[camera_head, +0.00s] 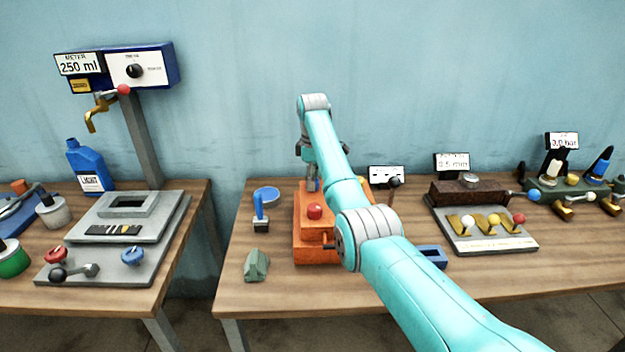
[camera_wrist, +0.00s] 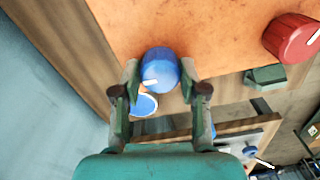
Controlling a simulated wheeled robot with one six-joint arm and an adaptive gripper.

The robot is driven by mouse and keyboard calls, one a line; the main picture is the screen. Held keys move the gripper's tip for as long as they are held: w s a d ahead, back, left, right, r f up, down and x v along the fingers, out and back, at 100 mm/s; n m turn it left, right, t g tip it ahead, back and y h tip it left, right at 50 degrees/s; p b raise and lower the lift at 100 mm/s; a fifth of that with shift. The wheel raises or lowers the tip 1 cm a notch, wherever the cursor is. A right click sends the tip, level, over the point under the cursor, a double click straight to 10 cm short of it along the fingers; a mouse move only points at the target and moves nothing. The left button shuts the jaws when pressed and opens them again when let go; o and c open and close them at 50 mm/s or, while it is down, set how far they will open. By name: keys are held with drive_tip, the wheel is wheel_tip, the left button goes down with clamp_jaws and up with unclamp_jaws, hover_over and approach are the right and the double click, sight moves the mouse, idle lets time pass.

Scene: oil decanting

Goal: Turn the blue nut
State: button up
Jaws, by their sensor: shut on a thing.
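The blue nut (camera_wrist: 160,68) is round, with a white mark on its face, and sits on an orange surface (camera_wrist: 215,25) in the wrist view. My gripper (camera_wrist: 159,78) has one finger on each side of the nut and is shut on it. In the head view my gripper (camera_head: 311,172) points down over the back of the orange fixture (camera_head: 317,253) on the right-hand bench. The nut cannot be clearly made out there. A red knob (camera_head: 314,211) stands on the front of the fixture and also shows in the wrist view (camera_wrist: 291,37).
A blue-handled brush (camera_head: 260,212), a blue round dish (camera_head: 266,195) and a green block (camera_head: 257,265) lie left of the fixture. A blue tray (camera_head: 433,256) and a plate with levers (camera_head: 487,232) are to the right. A gap separates the left bench (camera_head: 190,240).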

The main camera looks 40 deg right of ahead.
drive_tip(key=m, duration=0.5)
drive_tip(key=shift+m, duration=0.4)
drive_tip(key=m, duration=1.1)
drive_tip(key=shift+m, duration=0.3)
drive_tip(key=m, duration=0.5)
drive_tip(key=shift+m, duration=0.4)
drive_tip(key=o, duration=1.1)
drive_tip(key=shift+o, duration=0.2)
